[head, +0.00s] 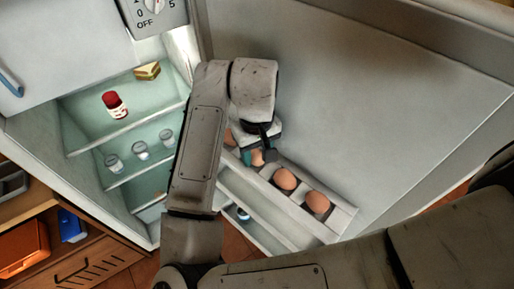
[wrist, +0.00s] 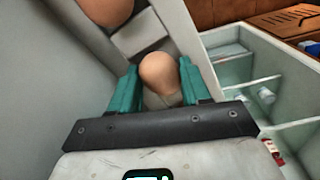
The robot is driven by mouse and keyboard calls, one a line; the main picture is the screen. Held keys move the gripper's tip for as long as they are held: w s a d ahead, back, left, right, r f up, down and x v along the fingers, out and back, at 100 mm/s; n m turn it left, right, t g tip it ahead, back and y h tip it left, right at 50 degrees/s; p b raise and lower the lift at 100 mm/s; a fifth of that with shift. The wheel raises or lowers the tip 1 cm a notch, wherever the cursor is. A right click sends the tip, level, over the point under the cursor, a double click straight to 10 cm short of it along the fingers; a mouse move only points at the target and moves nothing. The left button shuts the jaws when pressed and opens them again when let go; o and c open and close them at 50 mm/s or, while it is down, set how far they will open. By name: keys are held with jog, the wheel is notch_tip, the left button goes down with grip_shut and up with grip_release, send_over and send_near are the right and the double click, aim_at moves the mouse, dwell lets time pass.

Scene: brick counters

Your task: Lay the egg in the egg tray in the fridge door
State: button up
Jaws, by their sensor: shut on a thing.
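The brown egg (head: 257,158) is between the teal fingers of my gripper (head: 262,155), which is shut on it. In the wrist view the egg (wrist: 158,70) shows between both fingertips (wrist: 158,66). The egg is low at the white egg tray (head: 342,219) on the inside of the open fridge door. I cannot tell whether it rests in a hollow or hangs just above one. Other brown eggs (head: 285,179) (head: 318,202) sit in the tray to the right, and part of another (head: 229,138) shows to the left.
The flat door panel (head: 370,90) rises beside my gripper. A lower door shelf (head: 265,218) lies below the tray. The fridge interior to the left holds a red-topped jar (head: 115,104), a sandwich-like wedge (head: 147,71) and small glass jars (head: 140,150).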

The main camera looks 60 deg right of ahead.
aim_at(256, 152)
jog(key=o, duration=0.8)
jog(key=shift+s+f, duration=0.15)
jog(key=shift+f, duration=0.4)
jog(key=shift+b, duration=0.65)
jog(key=shift+r+b, duration=0.2)
jog(key=shift+b, duration=0.3)
notch_tip(256, 152, up, 13)
jog(key=p, duration=0.4)
jog(key=shift+r, duration=0.15)
